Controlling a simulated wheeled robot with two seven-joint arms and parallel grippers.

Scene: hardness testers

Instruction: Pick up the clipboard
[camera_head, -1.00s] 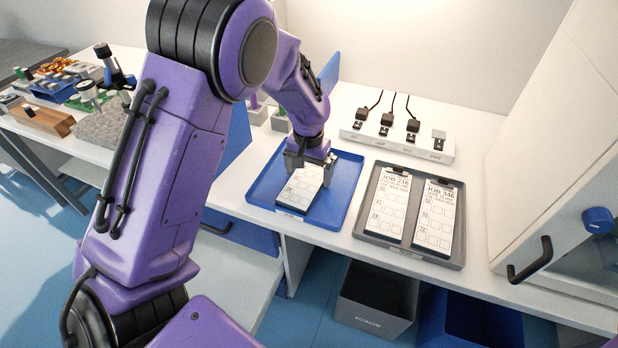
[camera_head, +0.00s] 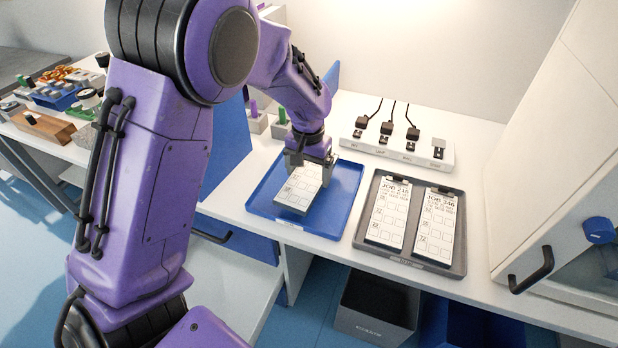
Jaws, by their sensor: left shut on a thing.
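A clipboard (camera_head: 299,190) with a white printed sheet is over the blue tray (camera_head: 344,196) on the white table. My left gripper (camera_head: 310,168) reaches down from above and is shut on the clipboard's far end, hiding its clip and top print. The clipboard looks slightly tilted; I cannot tell how much of it still touches the tray. Two more clipboards lie side by side in the grey tray to the right: the JOB 216 clipboard (camera_head: 388,214) and the JOB 346 clipboard (camera_head: 436,226). My right gripper is not in view.
A white power strip (camera_head: 396,150) with black plugs stands behind the trays. A white cabinet (camera_head: 545,170) with a black handle borders the right. A dark open bin (camera_head: 376,308) stands below the table edge. Several small items, including a wooden block (camera_head: 42,127), sit at left.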

